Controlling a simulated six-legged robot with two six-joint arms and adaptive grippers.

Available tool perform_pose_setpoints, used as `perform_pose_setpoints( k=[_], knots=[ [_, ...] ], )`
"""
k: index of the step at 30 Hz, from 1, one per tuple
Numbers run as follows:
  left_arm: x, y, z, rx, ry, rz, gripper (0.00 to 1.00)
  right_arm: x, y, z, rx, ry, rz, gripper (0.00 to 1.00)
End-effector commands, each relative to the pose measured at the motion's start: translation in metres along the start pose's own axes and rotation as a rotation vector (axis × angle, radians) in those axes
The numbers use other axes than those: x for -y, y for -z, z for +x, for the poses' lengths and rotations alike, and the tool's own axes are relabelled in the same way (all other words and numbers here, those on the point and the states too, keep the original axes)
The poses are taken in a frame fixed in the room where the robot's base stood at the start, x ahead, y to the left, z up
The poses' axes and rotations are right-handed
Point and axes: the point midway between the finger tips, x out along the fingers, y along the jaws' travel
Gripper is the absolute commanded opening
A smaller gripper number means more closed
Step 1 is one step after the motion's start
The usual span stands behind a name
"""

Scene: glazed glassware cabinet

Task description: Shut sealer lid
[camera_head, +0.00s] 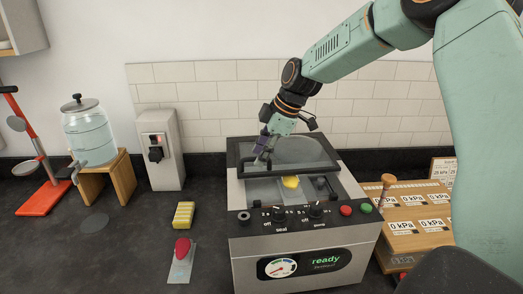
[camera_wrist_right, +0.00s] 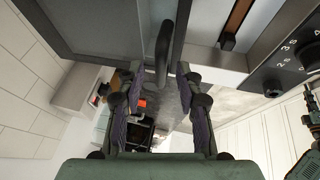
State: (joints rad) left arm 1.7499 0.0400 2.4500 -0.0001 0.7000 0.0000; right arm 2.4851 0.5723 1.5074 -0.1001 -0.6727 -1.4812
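The sealer (camera_head: 305,245) is a steel box with a dial and a lit "ready" display on its front. Its dark-framed lid (camera_head: 235,155) with a clear window is raised over the chamber and tilted. A yellow item (camera_head: 290,182) shows in the chamber. My right gripper (camera_head: 262,152) is at the left part of the lid. In the right wrist view, its fingers (camera_wrist_right: 158,80) are spread apart, with the lid's dark handle (camera_wrist_right: 165,45) at the gap between the fingertips. I cannot tell whether they touch it.
Knobs (camera_head: 316,212) and red and green buttons line the sealer's front. A yellow sponge (camera_head: 183,214) and a red-handled tool (camera_head: 182,250) lie left of it. A glass dispenser (camera_head: 89,135) stands at the left.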

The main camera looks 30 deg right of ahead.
Motion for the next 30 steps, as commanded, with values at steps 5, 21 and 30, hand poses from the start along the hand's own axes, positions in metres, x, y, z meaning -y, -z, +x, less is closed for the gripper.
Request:
perform_pose_setpoints(
  k=[5, 21, 30],
  knots=[
    [0.0, 0.0, -0.0002, 0.0, 0.0, 0.0, 0.0, -0.0002, -0.0007, 0.0026, 0.0, 0.0, -0.001, 0.36],
    [0.0, 0.0, -0.0001, 0.0, 0.0, 0.0, 0.0, -0.0001, -0.0013, 0.002, 0.0, 0.0, 0.0, 0.01],
    [0.0, 0.0, 0.0, 0.0, 0.0, 0.0, 0.0, 0.0, -0.0008, 0.0019, -0.001, 0.0, 0.0, 0.0]
  ],
)
